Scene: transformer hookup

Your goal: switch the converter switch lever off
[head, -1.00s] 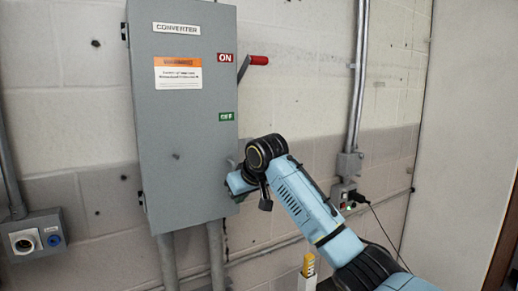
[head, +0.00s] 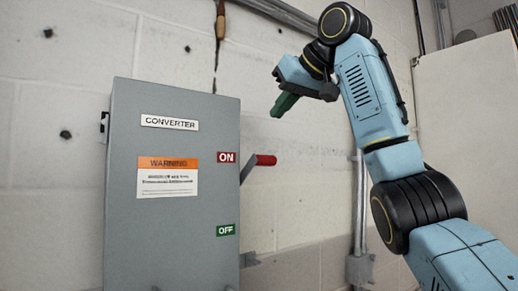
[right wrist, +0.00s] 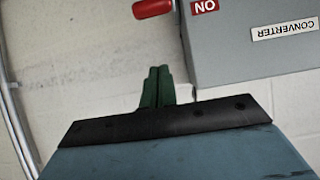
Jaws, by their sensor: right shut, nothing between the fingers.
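The grey converter box (head: 125,150) is on the wall at the left of the head view. Its switch lever has a red handle (head: 265,160) on a grey arm on the box's right side. The lever slants up and right, level with the red ON label (head: 227,157); the green OFF label (head: 226,230) is lower. My right gripper (head: 279,108), with green fingers, is above the red handle, apart from it, shut and empty. In the right wrist view its closed fingertips (right wrist: 159,70) point toward the red handle (right wrist: 152,8) at the top edge. My left gripper is out of view.
A vertical conduit (head: 359,205) runs down the wall to the right of the lever. A hanging wooden-handled tool (head: 220,20) shows on the wall above the box. A pale panel (head: 465,120) stands at the right. Open wall lies around the lever.

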